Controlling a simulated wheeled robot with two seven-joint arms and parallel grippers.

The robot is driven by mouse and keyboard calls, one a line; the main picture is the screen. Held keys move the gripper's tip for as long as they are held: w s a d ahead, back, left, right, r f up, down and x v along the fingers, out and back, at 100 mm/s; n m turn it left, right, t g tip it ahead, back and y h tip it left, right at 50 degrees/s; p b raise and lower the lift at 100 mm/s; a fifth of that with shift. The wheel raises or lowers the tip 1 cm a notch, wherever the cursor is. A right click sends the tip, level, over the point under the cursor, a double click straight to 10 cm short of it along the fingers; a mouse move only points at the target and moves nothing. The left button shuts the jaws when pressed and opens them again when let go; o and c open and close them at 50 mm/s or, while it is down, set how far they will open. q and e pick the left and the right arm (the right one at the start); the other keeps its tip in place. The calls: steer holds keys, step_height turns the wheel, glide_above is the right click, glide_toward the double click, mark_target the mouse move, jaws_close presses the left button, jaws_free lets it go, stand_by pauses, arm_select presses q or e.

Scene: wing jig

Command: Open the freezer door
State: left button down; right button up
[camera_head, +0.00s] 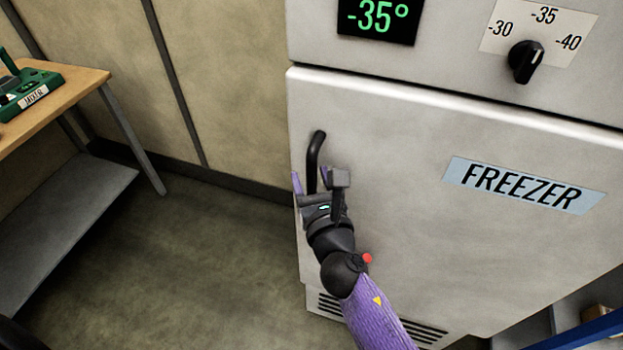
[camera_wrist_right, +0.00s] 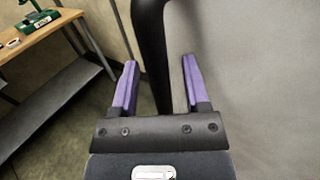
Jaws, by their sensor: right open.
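The white freezer door (camera_head: 420,190) is closed and bears a blue "FREEZER" label. Its black curved handle (camera_head: 314,150) stands upright at the door's left edge. My right gripper (camera_head: 312,182) is at the lower part of the handle. In the right wrist view the handle (camera_wrist_right: 153,50) runs between the two purple fingers of the right gripper (camera_wrist_right: 158,85), with visible gaps on both sides. The fingers are open and do not grip it. The handle's lower end is hidden behind the gripper. My left gripper is not in view.
Above the door are a green "-35°" display (camera_head: 377,18) and a black dial (camera_head: 525,62). A wooden table (camera_head: 75,85) with a green device (camera_head: 28,88) stands at the left. The floor (camera_head: 200,260) left of the freezer is clear.

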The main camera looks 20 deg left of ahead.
jaws_close()
stand_by(0.9)
stand_by(0.5)
